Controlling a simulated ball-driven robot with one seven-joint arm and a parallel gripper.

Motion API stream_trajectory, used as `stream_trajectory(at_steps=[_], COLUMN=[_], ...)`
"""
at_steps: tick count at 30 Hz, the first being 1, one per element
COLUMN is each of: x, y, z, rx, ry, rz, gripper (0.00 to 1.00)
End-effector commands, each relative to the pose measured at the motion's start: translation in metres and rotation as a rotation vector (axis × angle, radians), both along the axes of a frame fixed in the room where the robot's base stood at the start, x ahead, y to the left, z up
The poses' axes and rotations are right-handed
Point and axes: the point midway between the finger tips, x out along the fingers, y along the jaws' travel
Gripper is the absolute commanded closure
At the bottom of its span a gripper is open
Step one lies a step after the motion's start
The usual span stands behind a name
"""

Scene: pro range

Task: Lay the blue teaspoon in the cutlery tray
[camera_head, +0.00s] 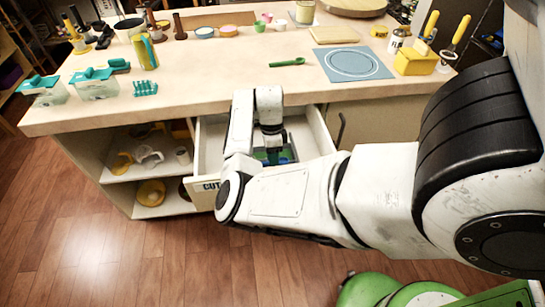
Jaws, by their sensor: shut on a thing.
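An open drawer (315,122) with a label beginning "CUT" juts out below the counter. Inside it lies a dark tray (292,153) with blue and green patches, which I take to be the cutlery tray. My gripper (272,143) points down into the drawer, over or in this tray. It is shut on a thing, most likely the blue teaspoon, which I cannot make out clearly. My arm hides part of the drawer front and tray. I cannot tell whether the held thing touches the tray.
A green spoon (287,63) lies on the counter (215,85) above the drawer. A blue mat (353,64) and a yellow caddy (415,62) are to its right. Lidded tubs (94,85) stand at left. Open shelves (150,180) adjoin the drawer.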

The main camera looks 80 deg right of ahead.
Motion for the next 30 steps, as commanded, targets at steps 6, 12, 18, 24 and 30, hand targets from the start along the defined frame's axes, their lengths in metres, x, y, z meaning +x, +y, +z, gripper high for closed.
stream_trajectory(at_steps=[6, 12, 18, 24, 30], x=[0.000, 0.000, 0.000, 0.000, 0.000], y=[0.000, 0.000, 0.000, 0.000, 0.000], z=[-0.020, -0.033, -0.039, -0.039, -0.039], rx=[0.000, -0.001, -0.001, -0.001, 0.000], ry=[0.000, 0.000, -0.001, -0.001, 0.000], rz=[0.001, 0.001, 0.001, 0.001, 0.000], gripper=[0.92, 0.92, 0.92, 0.92, 0.53])
